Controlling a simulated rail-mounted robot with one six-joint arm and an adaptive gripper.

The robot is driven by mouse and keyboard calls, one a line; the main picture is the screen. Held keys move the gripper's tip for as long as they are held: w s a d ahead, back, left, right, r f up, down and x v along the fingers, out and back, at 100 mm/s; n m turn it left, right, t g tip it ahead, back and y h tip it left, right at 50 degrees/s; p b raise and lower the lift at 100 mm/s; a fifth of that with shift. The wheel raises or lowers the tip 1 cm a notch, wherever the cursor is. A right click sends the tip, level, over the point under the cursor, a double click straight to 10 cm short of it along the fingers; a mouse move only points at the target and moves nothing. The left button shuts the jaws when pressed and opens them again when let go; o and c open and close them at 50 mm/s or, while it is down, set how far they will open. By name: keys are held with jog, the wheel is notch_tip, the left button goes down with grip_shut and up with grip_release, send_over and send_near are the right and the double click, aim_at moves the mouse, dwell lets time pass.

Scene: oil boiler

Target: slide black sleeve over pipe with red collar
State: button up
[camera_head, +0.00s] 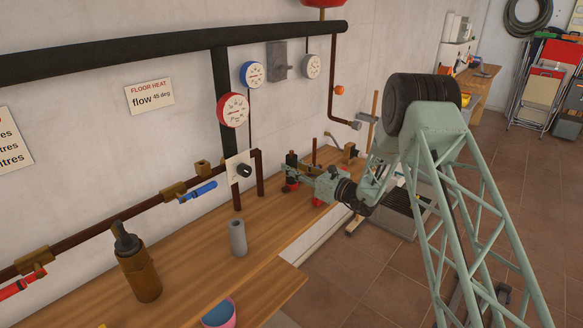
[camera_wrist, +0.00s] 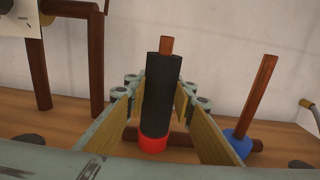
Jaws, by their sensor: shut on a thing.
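The black sleeve (camera_wrist: 160,95) is around the upright brown pipe (camera_wrist: 166,45), whose top end sticks out above it. The red collar (camera_wrist: 152,143) is at the foot of this pipe, and the sleeve's lower end appears to meet it. In the head view the sleeve (camera_head: 291,158) stands at the far part of the wooden bench. My gripper (camera_wrist: 158,95) has one finger on each side of the sleeve and is shut on it. In the head view my gripper (camera_head: 296,174) reaches in from the right. The pipe inside the sleeve is hidden.
A second brown pipe (camera_wrist: 260,95) with a blue collar (camera_wrist: 239,143) stands just right of my gripper. Brown pipes (camera_wrist: 95,60) stand to the left. A grey cylinder (camera_head: 238,238) and a brown bottle-shaped object (camera_head: 138,270) stand on the wooden bench (camera_head: 195,268). The wall is behind.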

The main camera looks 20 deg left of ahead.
jog(key=shift+f, duration=0.15)
jog(key=o, duration=1)
jog(key=shift+c, duration=0.2)
jog(key=shift+d, duration=0.15)
jog(key=v, duration=1.1)
jog(key=shift+s, duration=0.1)
jog(key=shift+s+d, duration=0.15)
jog(key=shift+d, duration=0.1)
jog(key=shift+d, duration=0.15)
jog(key=v, duration=0.9)
jog(key=shift+s+d+b, duration=0.25)
jog(key=shift+d+b, duration=0.05)
dwell(0.5)
dwell(0.4)
